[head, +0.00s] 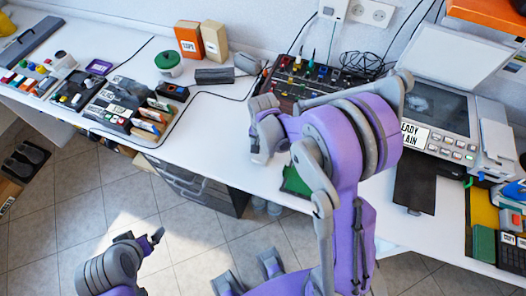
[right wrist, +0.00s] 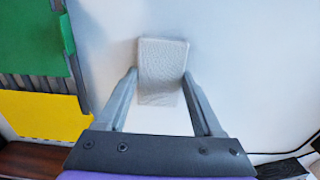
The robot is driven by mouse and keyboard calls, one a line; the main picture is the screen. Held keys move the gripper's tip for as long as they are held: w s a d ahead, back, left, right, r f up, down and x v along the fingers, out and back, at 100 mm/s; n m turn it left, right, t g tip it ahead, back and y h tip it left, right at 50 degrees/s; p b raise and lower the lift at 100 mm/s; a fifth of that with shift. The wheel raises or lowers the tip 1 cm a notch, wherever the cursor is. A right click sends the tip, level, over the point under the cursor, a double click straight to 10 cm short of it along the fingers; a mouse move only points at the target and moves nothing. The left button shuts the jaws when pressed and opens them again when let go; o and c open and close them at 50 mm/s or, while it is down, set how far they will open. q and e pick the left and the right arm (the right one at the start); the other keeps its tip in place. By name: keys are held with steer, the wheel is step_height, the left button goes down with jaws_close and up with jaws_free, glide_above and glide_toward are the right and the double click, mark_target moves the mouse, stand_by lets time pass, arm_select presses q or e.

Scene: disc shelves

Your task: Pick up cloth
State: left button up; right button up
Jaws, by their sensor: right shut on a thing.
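A pale grey-white cloth (right wrist: 162,72) shows in the right wrist view as a small rectangular piece over the white tabletop. My right gripper (right wrist: 160,90) has one finger on each side of it and is shut on it. In the head view my right gripper (head: 262,135) is over the middle of the white table, and I cannot make out the cloth there. My left gripper (head: 152,240) is low at the left, over the floor and clear of the table; its opening is unclear.
A mixer with knobs (head: 300,80) stands behind my right gripper. A green piece (head: 295,182) lies near the table's front edge. A printer-like machine (head: 440,115) stands to the right. Free tabletop lies left of my gripper.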

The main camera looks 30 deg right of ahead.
steer(key=shift+c, duration=0.8)
